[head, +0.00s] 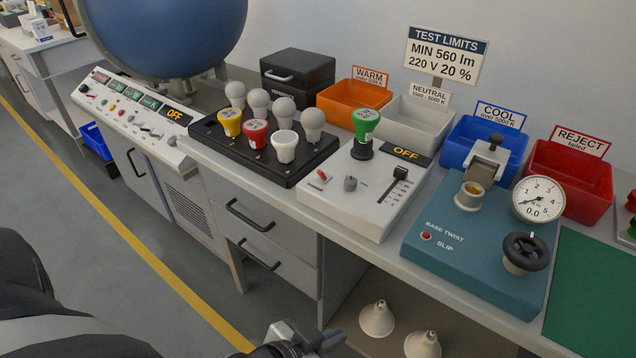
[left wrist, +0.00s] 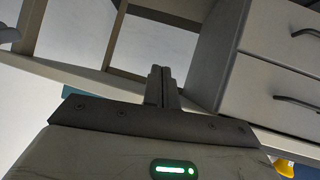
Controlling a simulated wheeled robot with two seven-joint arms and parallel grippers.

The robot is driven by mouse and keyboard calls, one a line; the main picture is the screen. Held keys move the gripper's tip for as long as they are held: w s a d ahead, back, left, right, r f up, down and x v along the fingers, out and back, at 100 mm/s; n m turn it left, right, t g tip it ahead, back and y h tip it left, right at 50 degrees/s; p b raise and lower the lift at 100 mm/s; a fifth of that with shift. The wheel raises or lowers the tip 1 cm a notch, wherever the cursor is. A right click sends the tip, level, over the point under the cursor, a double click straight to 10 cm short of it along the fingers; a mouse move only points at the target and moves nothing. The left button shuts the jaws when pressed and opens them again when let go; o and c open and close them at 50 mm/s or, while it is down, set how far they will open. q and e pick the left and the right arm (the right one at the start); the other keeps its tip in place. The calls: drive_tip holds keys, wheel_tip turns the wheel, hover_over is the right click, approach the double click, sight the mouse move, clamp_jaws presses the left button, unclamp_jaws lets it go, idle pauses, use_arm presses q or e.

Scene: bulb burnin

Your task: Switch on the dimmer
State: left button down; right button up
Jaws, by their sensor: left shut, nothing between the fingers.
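The dimmer is a white box (head: 338,203) on the bench in the head view. Its dark display (head: 406,154) reads OFF in orange. On its top are a red switch (head: 324,176), a grey knob (head: 350,183) and a black slider (head: 400,173). A green bulb (head: 365,124) stands upright in its black socket. My left gripper (head: 292,335) is low at the bottom edge of the head view, below the bench top and apart from the dimmer. In the left wrist view its fingers (left wrist: 161,88) are together and empty. My right gripper is not in view.
A black tray of bulbs (head: 215,137) stands left of the dimmer, and a teal base-twist box (head: 440,266) with a gauge stands right. Colored bins line the back. Drawers (head: 262,225) are below the bench top. Two white lamps (head: 377,318) sit underneath.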

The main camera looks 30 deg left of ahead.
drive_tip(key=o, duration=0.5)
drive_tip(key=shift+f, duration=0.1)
use_arm(q)
drive_tip(key=w+a+r+m+t+y, duration=0.1)
drive_tip(key=w+a+r+m, duration=0.15)
drive_tip(key=a+m, duration=0.55)
drive_tip(key=w+a+r+m+t+y, duration=0.1)
drive_tip(key=a+r+m, duration=0.3)
drive_tip(key=m, duration=0.6)
drive_tip(key=w+a+r+m+t, duration=0.1)
drive_tip(key=w+a+r+m, duration=0.1)
drive_tip(key=r+m, duration=0.3)
drive_tip(key=w+a+r+m+t, duration=0.1)
drive_tip(key=r+m, duration=0.4)
drive_tip(key=m, duration=0.6)
drive_tip(key=shift+w+a+m+b, duration=0.45)
drive_tip(key=shift+w+a, duration=0.3)
drive_tip(key=shift+a, duration=0.1)
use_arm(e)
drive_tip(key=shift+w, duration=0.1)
